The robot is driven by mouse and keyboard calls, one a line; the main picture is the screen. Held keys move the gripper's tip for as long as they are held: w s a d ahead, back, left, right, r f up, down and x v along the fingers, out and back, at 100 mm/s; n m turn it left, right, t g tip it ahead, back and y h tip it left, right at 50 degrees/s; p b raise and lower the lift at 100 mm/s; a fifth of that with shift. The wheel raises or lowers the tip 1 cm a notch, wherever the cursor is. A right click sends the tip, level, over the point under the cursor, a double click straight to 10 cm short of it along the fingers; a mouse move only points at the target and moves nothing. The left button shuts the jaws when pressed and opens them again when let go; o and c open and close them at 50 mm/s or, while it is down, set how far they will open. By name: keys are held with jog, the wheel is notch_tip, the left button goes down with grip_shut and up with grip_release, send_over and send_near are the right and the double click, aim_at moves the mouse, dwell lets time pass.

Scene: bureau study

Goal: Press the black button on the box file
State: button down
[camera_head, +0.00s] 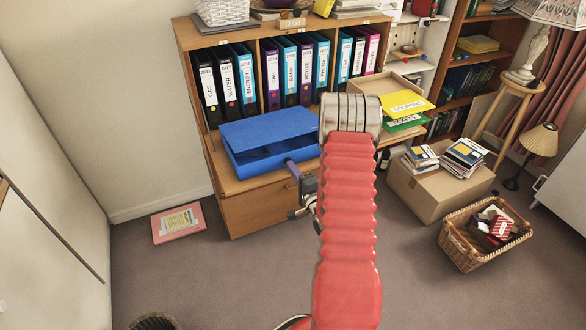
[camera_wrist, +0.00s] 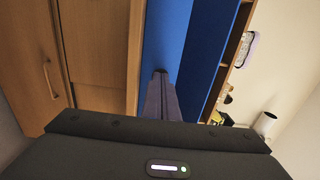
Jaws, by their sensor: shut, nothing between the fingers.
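The blue box file (camera_head: 262,133) lies flat on the wooden bureau's top (camera_head: 222,174), in front of the row of binders. A dark gap shows under the front of its lid. In the wrist view the blue file (camera_wrist: 205,50) fills the upper middle. My gripper (camera_head: 289,164) is shut and empty, its purple-grey fingers pointing at the file's front, near its right end. In the wrist view my fingertips (camera_wrist: 160,73) overlap the blue surface; I cannot tell whether they touch it.
Labelled binders (camera_head: 247,80) stand in the shelf behind. Yellow and green folders (camera_head: 405,106) lie in a tray to the right. A cardboard box (camera_head: 430,190) with books and a wicker basket (camera_head: 486,235) stand on the floor at right. A pink folder (camera_head: 179,222) lies at left.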

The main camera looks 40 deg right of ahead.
jog(key=v, duration=1.3)
dwell(0.6)
